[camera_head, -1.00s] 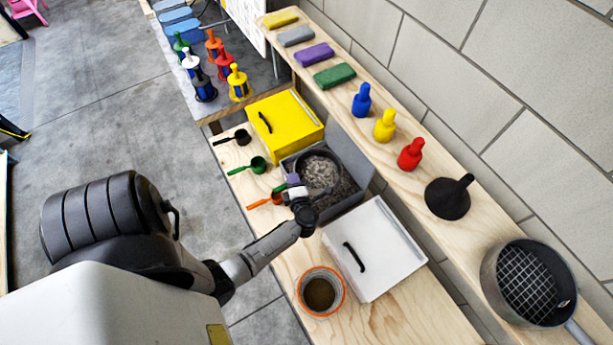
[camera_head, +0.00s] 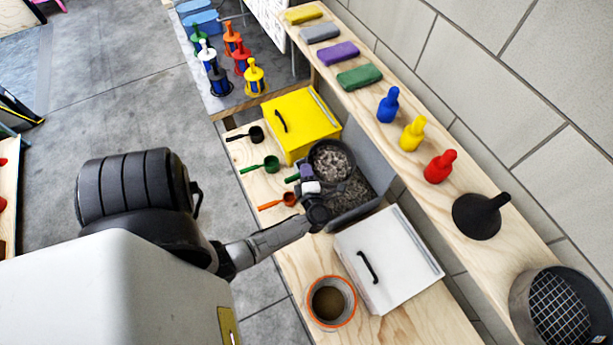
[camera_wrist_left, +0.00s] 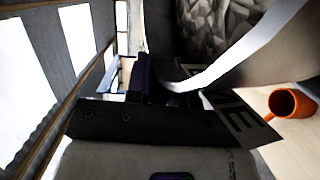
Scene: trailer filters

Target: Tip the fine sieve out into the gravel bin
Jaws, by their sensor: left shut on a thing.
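My left gripper (camera_head: 309,187) is shut on the handle of the fine sieve (camera_head: 331,160), a dark round pan with grey gravel in it. The sieve is over the far left part of the gravel bin (camera_head: 385,158), its opening facing mostly up. The gravel bin is a grey open box with dark gravel at its bottom. In the left wrist view the sieve's pale rim (camera_wrist_left: 245,45) curves around the gravel, and a dark label with partly hidden letters lies below it. The gripper hides the sieve's handle. My right gripper is not in view.
A yellow lidded box (camera_head: 300,120) stands beyond the bin, a white lidded box (camera_head: 390,255) on the near side. Black, green and orange scoops (camera_head: 280,201) lie left. An orange-rimmed jar (camera_head: 331,300) stands in front. A shelf with bottles, a funnel (camera_head: 478,215) and a mesh sieve (camera_head: 556,305) runs right.

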